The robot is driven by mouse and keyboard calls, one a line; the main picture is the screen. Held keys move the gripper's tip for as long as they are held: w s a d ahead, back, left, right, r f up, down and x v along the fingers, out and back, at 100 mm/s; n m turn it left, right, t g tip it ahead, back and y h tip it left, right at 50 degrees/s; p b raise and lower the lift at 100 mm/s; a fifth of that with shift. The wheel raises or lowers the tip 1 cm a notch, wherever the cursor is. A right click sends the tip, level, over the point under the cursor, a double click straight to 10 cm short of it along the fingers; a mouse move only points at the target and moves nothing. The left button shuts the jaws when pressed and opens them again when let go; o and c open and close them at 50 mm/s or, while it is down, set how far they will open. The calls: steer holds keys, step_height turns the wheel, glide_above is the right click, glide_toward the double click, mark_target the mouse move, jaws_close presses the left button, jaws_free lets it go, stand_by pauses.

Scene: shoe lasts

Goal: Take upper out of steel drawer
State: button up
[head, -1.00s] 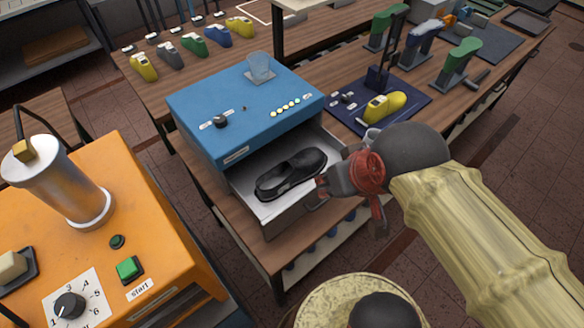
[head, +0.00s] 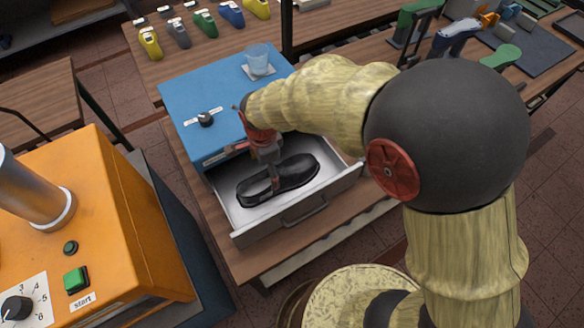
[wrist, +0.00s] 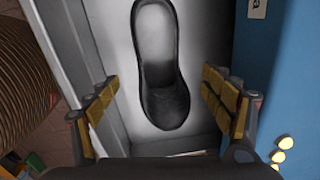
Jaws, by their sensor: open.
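The black shoe upper (head: 279,180) lies in the open steel drawer (head: 244,217) under the blue cabinet (head: 190,93). In the wrist view the upper (wrist: 165,105) lies lengthwise on the bare drawer floor, its rounded end nearest me. My gripper (head: 272,181) points down over the upper in the head view. Its two yellow-padded fingers (wrist: 160,105) are apart, one on each side of the upper, with gaps between pads and upper. The exact height of the fingertips over the drawer floor is hard to tell. My arm hides part of the cabinet front.
The drawer's front wall with its handle (head: 305,211) stands in front. The blue cabinet's edge (wrist: 280,70) is close beside the right finger. A clear cup (head: 258,60) stands on the cabinet. The orange machine (head: 75,220) is at left.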

steer(key=shift+a+f+b, duration=0.2)
steer(key=shift+f+b, duration=0.25)
steer(key=shift+f, duration=1.8)
steer(key=shift+a+f+b, duration=0.15)
steer(key=shift+f+b, duration=0.3)
steer(key=shift+f, duration=1.75)
steer(key=shift+c, duration=0.8)
steer(key=c, duration=1.1)
steer(key=shift+r, duration=0.1)
steer(key=shift+c, duration=0.6)
